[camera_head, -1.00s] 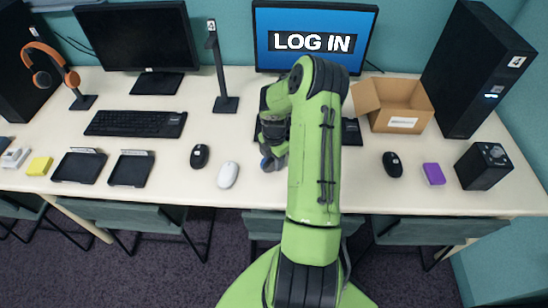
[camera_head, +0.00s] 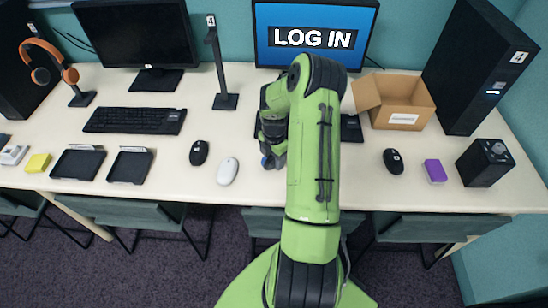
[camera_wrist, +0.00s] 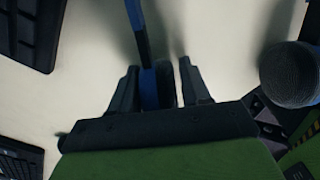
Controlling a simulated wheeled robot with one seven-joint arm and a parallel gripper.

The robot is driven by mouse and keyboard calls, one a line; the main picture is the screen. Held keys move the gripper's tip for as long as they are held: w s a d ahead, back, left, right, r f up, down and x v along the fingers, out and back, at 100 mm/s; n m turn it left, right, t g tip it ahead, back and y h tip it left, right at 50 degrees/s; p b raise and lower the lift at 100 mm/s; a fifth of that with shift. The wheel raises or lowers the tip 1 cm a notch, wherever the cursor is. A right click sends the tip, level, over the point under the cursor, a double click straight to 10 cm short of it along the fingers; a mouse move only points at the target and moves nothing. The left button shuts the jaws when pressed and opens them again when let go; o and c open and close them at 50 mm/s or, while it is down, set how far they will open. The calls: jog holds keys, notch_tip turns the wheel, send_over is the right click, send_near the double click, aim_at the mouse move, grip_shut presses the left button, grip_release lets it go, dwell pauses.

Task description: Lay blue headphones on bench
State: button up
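The blue headphones (camera_head: 267,161) are mostly hidden behind my arm in the head view; a small blue patch shows low at my gripper, at bench height. In the wrist view a blue and dark part of the headphones (camera_wrist: 140,35) runs down between the fingers of my gripper (camera_wrist: 160,85). A light gap shows between it and the right finger, so the fingers look open around it. A round dark ear cushion (camera_wrist: 290,75) shows at the right. The bench (camera_head: 325,188) is cream; the headphones appear to rest on it.
A white mouse (camera_head: 228,171) and a black mouse (camera_head: 199,152) lie left of my gripper. An empty black stand (camera_head: 225,101) is behind them. Orange headphones (camera_head: 70,75) hang on another stand at far left. An open cardboard box (camera_head: 403,105) stands at the right.

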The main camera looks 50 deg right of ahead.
jog(key=o, duration=0.3)
jog(key=shift+o, duration=0.2)
jog(key=shift+r, duration=0.15)
notch_tip(320, 180, up, 16)
jog(key=p, duration=0.3)
jog(key=shift+f+p, duration=0.25)
jog(key=shift+p, duration=0.05)
